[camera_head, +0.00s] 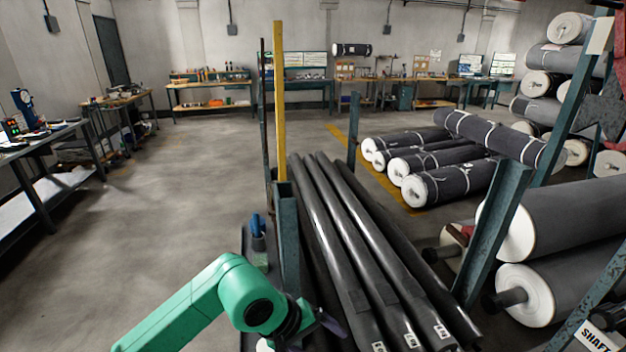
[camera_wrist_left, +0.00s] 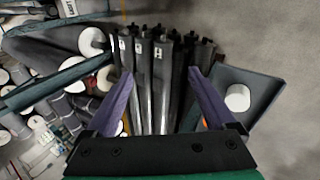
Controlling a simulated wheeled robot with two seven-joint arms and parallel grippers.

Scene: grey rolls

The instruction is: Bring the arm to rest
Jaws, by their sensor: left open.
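My left arm is green and comes in from the bottom left of the head view. Its left gripper (camera_head: 325,325) is at the bottom middle, beside the lower ends of several long black shafts (camera_head: 350,240). In the left wrist view the gripper (camera_wrist_left: 160,74) shows two purple fingers spread apart with nothing held between them. The labelled ends of the black shafts (camera_wrist_left: 160,52) appear beyond and between the fingers. In the head view the gripper is partly hidden by its own wrist. My right gripper is not in view.
Teal rack posts (camera_head: 287,240) and a yellow upright (camera_head: 279,110) stand close to my arm. A tray (camera_wrist_left: 262,88) holding a white round item (camera_wrist_left: 238,97) is beside the right finger. Wrapped rolls (camera_head: 450,182) lie at right. Open floor (camera_head: 170,210) is at left.

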